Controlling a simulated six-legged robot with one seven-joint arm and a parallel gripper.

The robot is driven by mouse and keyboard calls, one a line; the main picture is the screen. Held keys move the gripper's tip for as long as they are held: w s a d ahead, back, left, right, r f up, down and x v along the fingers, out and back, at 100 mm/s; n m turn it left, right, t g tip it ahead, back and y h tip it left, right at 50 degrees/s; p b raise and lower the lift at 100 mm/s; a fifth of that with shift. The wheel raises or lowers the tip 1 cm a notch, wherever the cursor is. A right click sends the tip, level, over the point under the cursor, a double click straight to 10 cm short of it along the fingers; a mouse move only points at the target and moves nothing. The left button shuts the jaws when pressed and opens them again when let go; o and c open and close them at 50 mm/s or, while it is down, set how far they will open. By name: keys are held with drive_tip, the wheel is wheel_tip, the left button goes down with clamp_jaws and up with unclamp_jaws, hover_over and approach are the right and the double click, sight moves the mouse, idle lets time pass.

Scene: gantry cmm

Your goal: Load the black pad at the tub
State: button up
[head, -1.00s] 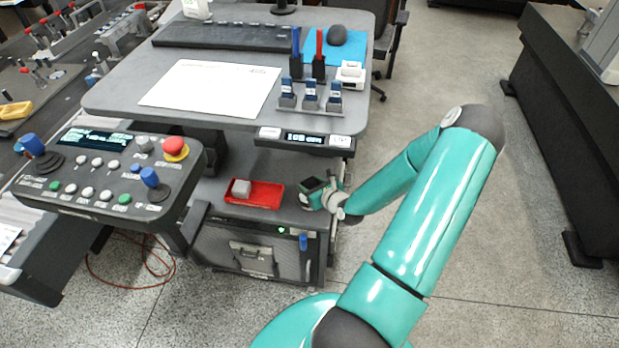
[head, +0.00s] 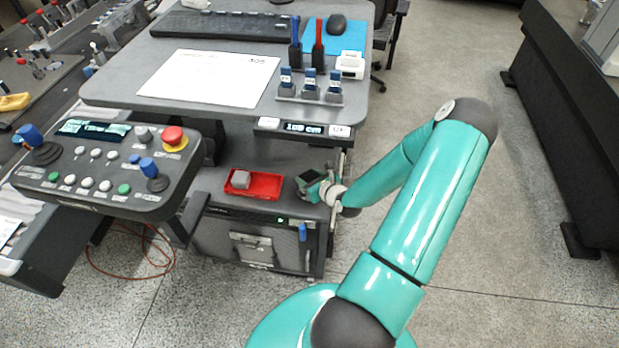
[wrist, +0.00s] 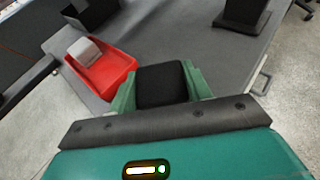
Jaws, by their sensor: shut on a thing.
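My gripper (head: 312,184) is over the lower shelf of the desk, just right of the red tub (head: 262,186). In the wrist view, my gripper (wrist: 161,90) is shut on the black pad (wrist: 162,84), a dark block between its green fingers. The red tub (wrist: 110,76) lies to its left there, apart from the pad. A grey-white block (wrist: 84,51) sits at the tub's far left end; it also shows in the head view (head: 241,179). The pad's underside is hidden.
The desk's upper top (head: 150,105) overhangs the shelf. A control panel (head: 105,170) with knobs stands to the left. A dark cabinet (head: 255,243) is below the shelf. Bare shelf (wrist: 185,45) lies beyond the pad.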

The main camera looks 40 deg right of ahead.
sight(310, 177)
drive_tip(key=shift+f, duration=0.6)
idle(1.2)
drive_tip(key=shift+r, duration=3.55)
